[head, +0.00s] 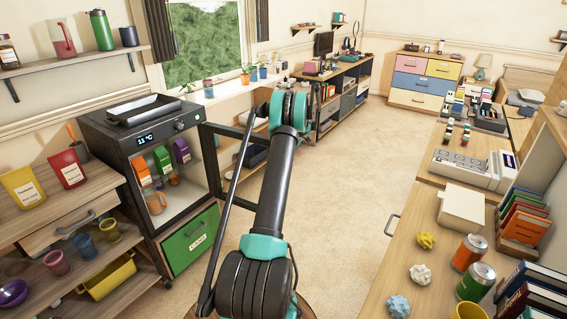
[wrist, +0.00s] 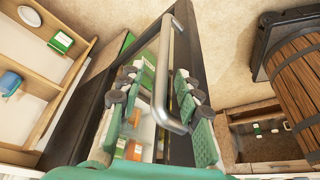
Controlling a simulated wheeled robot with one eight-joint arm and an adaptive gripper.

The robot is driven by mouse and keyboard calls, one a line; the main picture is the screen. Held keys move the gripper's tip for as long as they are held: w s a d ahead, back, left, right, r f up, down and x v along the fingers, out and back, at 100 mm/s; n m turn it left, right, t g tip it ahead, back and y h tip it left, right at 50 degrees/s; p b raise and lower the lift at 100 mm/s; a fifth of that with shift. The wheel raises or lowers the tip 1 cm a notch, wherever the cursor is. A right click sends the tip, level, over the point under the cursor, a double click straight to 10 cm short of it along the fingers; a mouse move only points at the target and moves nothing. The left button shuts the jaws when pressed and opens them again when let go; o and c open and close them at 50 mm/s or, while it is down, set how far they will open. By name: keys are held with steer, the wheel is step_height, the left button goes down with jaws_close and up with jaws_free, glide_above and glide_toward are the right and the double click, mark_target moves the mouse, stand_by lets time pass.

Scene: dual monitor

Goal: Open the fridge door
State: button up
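The fridge (head: 130,125) is a black cabinet with a lit display at the left of the head view. Its door (head: 225,130), a dark frame with a see-through pane, stands swung out to the right of the body, partly hidden by my arm. Cartons and a mug show inside. In the wrist view the silver bar handle (wrist: 164,75) runs along the dark door frame (wrist: 208,75). My gripper (wrist: 157,105) is open, its two teal-padded fingers on either side of the handle, with gaps visible. I cannot tell whether either finger touches it. The fingers are hidden in the head view.
A green drawer (head: 190,240) sits below the fridge compartment. A wooden shelf unit (head: 75,215) with cups stands left of it. A desk (head: 420,210) with cans and books is at the right. Carpeted floor (head: 360,150) between them is clear.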

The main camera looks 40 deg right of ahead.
steer(key=v, duration=1.1)
